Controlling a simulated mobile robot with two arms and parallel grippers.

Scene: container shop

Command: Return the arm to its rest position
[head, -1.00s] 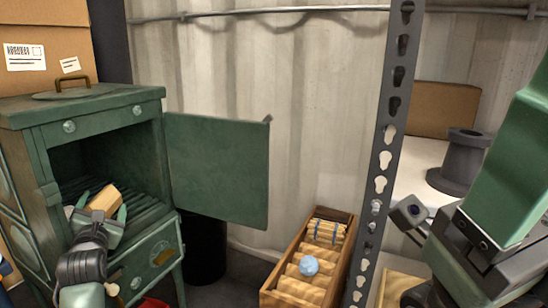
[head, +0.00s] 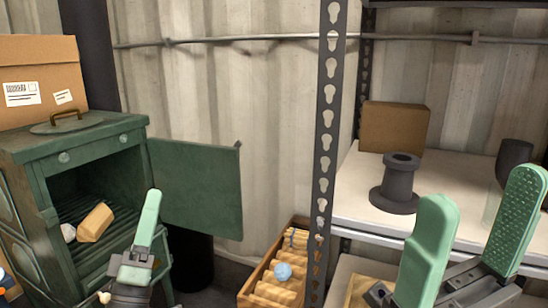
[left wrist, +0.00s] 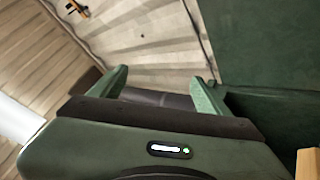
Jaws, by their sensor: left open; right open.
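My left gripper (head: 150,205) is outside the green stove (head: 95,146), in front of its open door. It is open, and the left wrist view shows its two green fingers (left wrist: 161,80) apart with nothing between them. In the head view, one finger shows clearly and points up. My right gripper (head: 482,195) is at the lower right, its two green fingers wide apart and empty, in front of the shelf. A tan block (head: 95,222) and a small whitish lump (head: 68,232) lie on the rack inside the stove.
The stove door (head: 195,185) hangs open to the right, near my left gripper. A perforated post (head: 325,130) fronts the shelf (head: 352,205), which holds a dark spool (head: 397,184) and a box (head: 394,127).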

